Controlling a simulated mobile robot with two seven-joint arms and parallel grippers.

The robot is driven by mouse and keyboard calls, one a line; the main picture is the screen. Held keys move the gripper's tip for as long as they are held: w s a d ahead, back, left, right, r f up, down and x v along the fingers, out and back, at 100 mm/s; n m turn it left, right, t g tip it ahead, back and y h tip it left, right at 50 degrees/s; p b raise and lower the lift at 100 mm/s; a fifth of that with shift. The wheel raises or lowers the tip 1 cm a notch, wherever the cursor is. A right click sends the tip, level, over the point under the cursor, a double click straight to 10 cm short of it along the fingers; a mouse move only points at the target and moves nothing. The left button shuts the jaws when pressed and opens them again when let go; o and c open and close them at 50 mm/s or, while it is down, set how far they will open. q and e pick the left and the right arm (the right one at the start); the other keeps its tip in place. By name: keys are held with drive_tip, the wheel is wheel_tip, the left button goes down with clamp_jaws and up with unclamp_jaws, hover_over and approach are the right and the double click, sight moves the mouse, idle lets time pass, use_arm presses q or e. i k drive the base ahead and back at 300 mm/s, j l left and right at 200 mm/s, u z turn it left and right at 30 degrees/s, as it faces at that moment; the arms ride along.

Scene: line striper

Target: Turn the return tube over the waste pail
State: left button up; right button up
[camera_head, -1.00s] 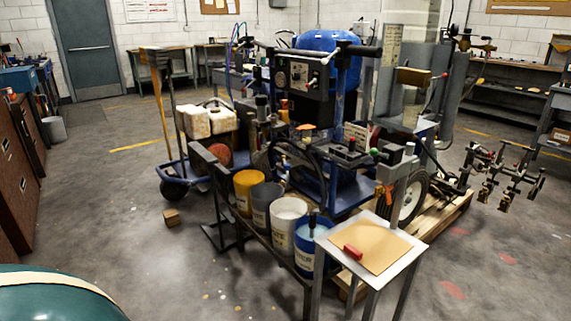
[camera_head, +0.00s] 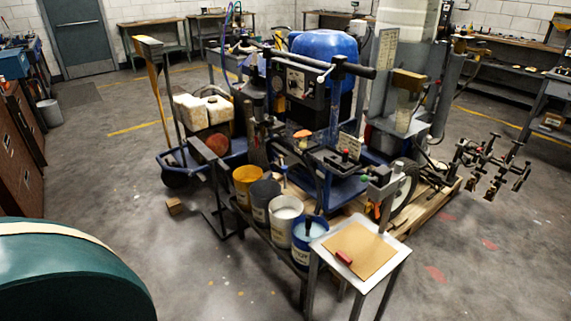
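Several pails stand in a row on a low rack beside the line striper: a yellow pail (camera_head: 247,178), a grey pail (camera_head: 263,203), a white pail (camera_head: 284,218) and a blue pail (camera_head: 308,243) with a dark handle-like piece rising from it. I cannot tell which is the waste pail; the labels are too small to read. The line striper (camera_head: 303,80), with a dark control box and a blue tank (camera_head: 327,58), stands behind them. Thin hoses hang around its front, but I cannot single out the return tube. Neither of my grippers shows.
A small stand (camera_head: 393,258) at the front holds a tan sheet and a red block (camera_head: 344,258). A wooden block (camera_head: 175,206) lies on the floor at left. A rounded teal surface (camera_head: 70,275) fills the near left corner. Floor between it and the pails is mostly clear.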

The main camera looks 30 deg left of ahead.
sight(284, 169)
drive_tip(key=i+j, duration=0.2)
drive_tip(key=j, duration=0.15)
drive_tip(key=i+j+z, duration=0.15)
drive_tip(key=j, duration=0.2)
drive_tip(key=i+j, duration=0.2)
drive_tip(key=j, duration=0.15)
drive_tip(key=i+j+z, duration=0.1)
drive_tip(key=j, duration=0.25)
drive_tip(key=i+j+z, duration=0.1)
drive_tip(key=i+j, duration=0.15)
drive_tip(key=j, duration=0.15)
drive_tip(key=i+j, duration=0.15)
drive_tip(key=j, duration=0.2)
drive_tip(key=i+j+z, duration=0.1)
drive_tip(key=j, duration=0.3)
drive_tip(key=i, duration=0.05)
